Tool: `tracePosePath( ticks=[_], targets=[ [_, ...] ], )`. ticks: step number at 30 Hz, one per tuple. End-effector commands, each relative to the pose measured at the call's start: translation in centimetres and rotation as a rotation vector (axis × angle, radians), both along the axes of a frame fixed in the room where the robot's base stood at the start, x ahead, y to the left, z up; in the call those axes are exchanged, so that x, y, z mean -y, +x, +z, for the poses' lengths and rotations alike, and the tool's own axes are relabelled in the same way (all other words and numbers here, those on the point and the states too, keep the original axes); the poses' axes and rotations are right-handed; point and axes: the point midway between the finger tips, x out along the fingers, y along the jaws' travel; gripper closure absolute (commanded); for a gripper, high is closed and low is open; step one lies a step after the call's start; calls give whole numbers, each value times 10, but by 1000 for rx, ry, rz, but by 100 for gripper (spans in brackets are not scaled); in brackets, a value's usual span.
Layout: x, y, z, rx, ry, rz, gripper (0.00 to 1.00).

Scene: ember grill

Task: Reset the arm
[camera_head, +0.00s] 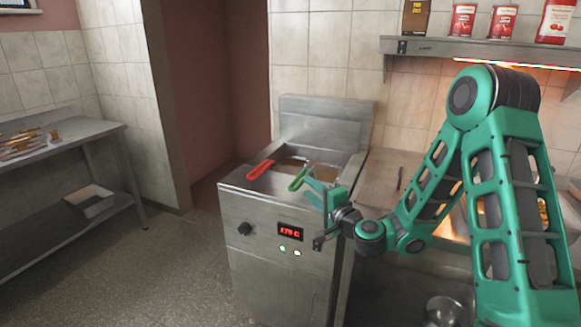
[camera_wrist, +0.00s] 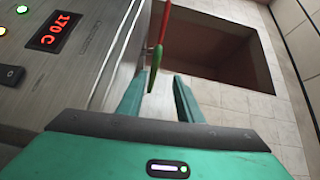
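My green arm reaches in from the right in the head view. My gripper (camera_head: 314,188) is at the front right of the steel fryer (camera_head: 262,220), close to the green basket handle (camera_head: 299,179). In the wrist view my gripper (camera_wrist: 160,76) has its two fingers apart. The green handle (camera_wrist: 155,68) shows in the gap between them; I cannot tell if it touches a finger. The red handle (camera_head: 260,170) lies to the left on the fryer, and it shows beyond the green one in the wrist view (camera_wrist: 165,22).
A hot grill glows behind my arm. A shelf (camera_head: 470,47) with cans and a bottle hangs above. A steel table (camera_head: 75,140) stands left, with open floor between.

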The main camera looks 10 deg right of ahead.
Motion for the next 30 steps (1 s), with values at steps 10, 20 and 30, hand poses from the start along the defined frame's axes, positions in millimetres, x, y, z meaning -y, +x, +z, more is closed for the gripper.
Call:
tracePosePath(
  ticks=[10, 20, 30],
  targets=[
    [-9, -52, -5, -25, -493, 287, 67],
    [77, -129, -34, -287, -954, 449, 67],
    [205, -261, -28, -741, -1157, 469, 67]
  ],
)
